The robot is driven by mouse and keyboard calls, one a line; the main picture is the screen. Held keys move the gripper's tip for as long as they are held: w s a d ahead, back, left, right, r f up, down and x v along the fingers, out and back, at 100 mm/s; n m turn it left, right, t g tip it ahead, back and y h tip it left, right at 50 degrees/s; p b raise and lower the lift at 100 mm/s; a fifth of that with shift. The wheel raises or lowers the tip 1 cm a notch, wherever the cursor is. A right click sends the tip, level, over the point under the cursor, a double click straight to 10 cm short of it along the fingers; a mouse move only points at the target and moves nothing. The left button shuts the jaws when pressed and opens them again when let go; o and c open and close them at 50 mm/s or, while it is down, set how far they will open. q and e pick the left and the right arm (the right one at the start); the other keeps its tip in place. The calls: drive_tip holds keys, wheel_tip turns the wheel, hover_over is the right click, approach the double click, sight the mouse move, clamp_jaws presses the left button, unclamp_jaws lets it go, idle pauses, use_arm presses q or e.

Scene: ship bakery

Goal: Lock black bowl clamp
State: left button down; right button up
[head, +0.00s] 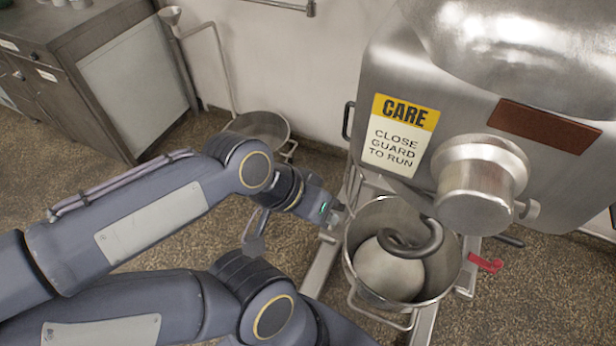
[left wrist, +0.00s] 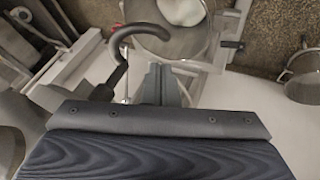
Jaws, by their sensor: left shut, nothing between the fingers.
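The steel mixing bowl (head: 353,268) sits under the mixer head with a ball of dough (head: 388,272) and a dark spiral hook (head: 410,243) in it. In the left wrist view, a small black lever (left wrist: 232,44), apparently the black bowl clamp, is on the frame beside the bowl (left wrist: 150,42), to the right of my fingers and apart from them. My left gripper (head: 338,217) is at the bowl's left side; its fingers (left wrist: 163,85) are shut and empty. In the head view, the clamp on this side cannot be made out. My right gripper is out of view.
A red lever (head: 485,262) and a dark bar (head: 508,240) lie right of the bowl. The mixer body (head: 550,90) with its warning sign (head: 399,135) overhangs it. Another bowl (head: 262,126) stands by the wall. A cabinet (head: 125,85) is back left, with open floor before it.

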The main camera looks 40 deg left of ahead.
use_arm(q)
drive_tip(key=shift+d, duration=0.1)
drive_tip(key=w+a+f+n+y+b, duration=0.1)
drive_tip(key=w+a+f+b, duration=0.1)
drive_tip(key=f+b, duration=0.65)
drive_tip(key=w+a+f+n+y+b, duration=0.1)
drive_tip(key=w+a+f+b, duration=0.15)
drive_tip(key=f+b, duration=0.6)
drive_tip(key=w+a+f+n+g+y+b, duration=0.1)
drive_tip(key=w+a+f+n+y+b, duration=0.1)
drive_tip(key=w+a, duration=0.4)
drive_tip(key=w+a+f+n+g+y+b, duration=0.1)
drive_tip(key=w+a+f+b, duration=0.3)
drive_tip(key=w, duration=0.6)
drive_tip(key=shift+w+a+f+n+g+y, duration=0.2)
drive_tip(key=shift+a+f+n+g+y, duration=0.3)
drive_tip(key=shift+a+f, duration=0.5)
drive_tip(key=shift+r, duration=0.15)
drive_tip(key=b+x, duration=0.3)
drive_tip(key=x, duration=0.7)
